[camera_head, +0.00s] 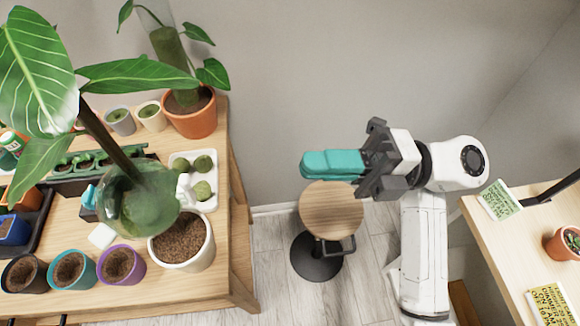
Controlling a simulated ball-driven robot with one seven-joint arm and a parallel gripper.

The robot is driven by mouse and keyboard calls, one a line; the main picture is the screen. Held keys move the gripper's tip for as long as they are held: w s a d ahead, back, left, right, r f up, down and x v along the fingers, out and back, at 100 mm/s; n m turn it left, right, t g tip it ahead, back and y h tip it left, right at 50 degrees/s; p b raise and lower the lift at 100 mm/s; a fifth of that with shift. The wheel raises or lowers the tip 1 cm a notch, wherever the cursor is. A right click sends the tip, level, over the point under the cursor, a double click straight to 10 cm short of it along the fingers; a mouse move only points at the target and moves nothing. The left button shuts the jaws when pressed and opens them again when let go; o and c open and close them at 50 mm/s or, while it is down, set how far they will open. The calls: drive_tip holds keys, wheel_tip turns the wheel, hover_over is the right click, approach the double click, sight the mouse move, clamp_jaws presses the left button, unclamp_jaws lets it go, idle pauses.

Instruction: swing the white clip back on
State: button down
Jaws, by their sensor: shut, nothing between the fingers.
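My gripper (312,164) points left above the round wooden stool, well to the right of the plant table. Its two teal fingers lie together, with nothing seen between them. I cannot make out the white clip for certain. A small white piece (184,188) shows at the right edge of the round green glass vessel (138,205), by the white tray (209,203). Its shape is too small to read. A small white square thing (103,236) lies on the table in front of the vessel. A large-leaved plant (35,70) hides part of the table.
The wooden table (175,291) holds several pots, including a large white one (208,262) and a terracotta one (191,121). The stool (331,208) stands below my gripper. Another table (505,250) with seed packets stands at right. Air between gripper and table looks clear.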

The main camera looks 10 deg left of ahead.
drive_tip(key=shift+v, duration=0.85)
drive_tip(key=shift+r, duration=0.3)
